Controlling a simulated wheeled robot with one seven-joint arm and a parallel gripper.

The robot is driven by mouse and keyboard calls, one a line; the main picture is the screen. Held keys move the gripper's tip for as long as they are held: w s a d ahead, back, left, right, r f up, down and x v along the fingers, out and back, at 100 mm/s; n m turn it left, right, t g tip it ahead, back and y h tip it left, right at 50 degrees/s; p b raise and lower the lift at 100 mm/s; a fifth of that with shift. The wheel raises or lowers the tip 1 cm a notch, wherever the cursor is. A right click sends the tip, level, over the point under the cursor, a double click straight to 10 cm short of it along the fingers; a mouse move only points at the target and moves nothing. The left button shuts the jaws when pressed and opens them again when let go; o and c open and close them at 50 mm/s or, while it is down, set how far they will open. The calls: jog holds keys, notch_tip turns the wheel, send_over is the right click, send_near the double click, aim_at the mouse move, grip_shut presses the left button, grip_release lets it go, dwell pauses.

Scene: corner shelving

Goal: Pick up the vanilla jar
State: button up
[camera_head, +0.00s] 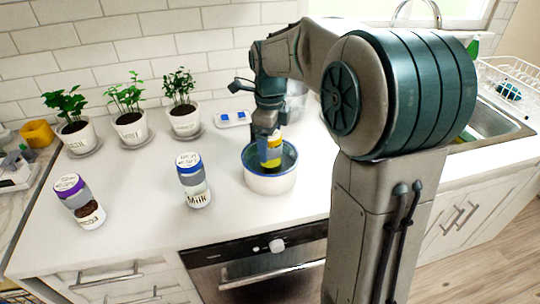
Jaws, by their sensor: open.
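A jar with yellow parts (272,162) shows within the rim of a round white pot with a blue inside (268,184). Its label is not readable, so I cannot confirm it is the vanilla jar. My gripper (267,136) is open and points down at the top of this jar. Whether the fingers touch the jar cannot be told. A jar with a blue lid (194,181), marked Milk, stands left of the pot. A jar with a purple lid and dark contents (80,202) stands farther left on the counter.
Potted plants (131,127) line the back wall. A small white and blue device (232,119) lies behind the pot. A sink (490,122) and dish rack (512,84) are at the right. The counter (140,225) is clear between the jars.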

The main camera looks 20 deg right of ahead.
jog(key=shift+f, duration=1.6)
jog(key=c, duration=1.3)
